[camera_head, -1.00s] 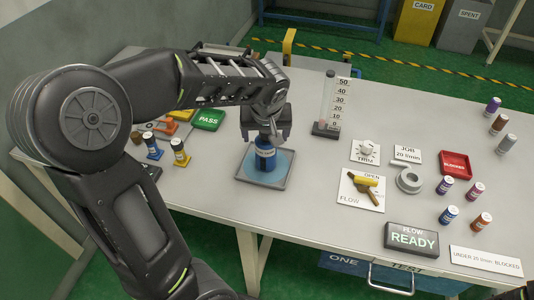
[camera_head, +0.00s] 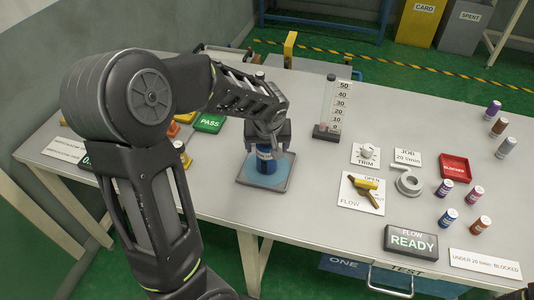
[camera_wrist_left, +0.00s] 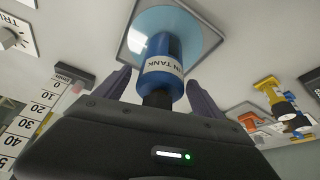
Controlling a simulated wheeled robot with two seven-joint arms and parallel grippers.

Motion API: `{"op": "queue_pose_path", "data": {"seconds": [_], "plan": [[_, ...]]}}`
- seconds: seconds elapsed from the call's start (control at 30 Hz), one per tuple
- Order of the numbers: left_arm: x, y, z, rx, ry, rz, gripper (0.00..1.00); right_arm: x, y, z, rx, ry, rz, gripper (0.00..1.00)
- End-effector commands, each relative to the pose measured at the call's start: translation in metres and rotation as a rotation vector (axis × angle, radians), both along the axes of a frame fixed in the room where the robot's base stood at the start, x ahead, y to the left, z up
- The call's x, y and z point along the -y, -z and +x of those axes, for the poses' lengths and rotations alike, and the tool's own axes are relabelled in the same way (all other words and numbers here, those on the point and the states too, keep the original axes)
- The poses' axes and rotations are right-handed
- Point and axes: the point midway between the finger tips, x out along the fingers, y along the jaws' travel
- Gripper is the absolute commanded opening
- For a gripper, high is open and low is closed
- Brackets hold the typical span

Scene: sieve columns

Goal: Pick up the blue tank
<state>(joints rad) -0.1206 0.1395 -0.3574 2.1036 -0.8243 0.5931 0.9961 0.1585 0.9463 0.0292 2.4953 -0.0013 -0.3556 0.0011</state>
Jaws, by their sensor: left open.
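The blue tank (camera_head: 266,163) stands upright on a square grey tray with a light blue disc (camera_head: 247,173). Its white label shows in the left wrist view (camera_wrist_left: 162,65), with "TANK" readable, and its dark neck points toward my gripper. My left gripper (camera_head: 266,146) is directly above the tank, pointing down. In the left wrist view its two fingers (camera_wrist_left: 158,92) stand apart on either side of the tank's neck and lower label area, with gaps visible. The gripper hides the tank's top in the head view. My right gripper is not in view.
A flow tube with a scale (camera_head: 331,108) stands behind and right of the tray. The valve panel (camera_head: 362,194), the READY sign (camera_head: 411,241) and several small bottles are to the right.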

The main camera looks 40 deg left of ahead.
Motion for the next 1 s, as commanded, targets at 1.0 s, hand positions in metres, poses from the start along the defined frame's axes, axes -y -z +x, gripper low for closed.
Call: {"op": "queue_pose_path", "data": {"seconds": [1.0], "plan": [[-0.005, 0.018, 0.006, 0.001, -0.001, 0.0, 0.6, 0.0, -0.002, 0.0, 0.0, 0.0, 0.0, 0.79]]}}
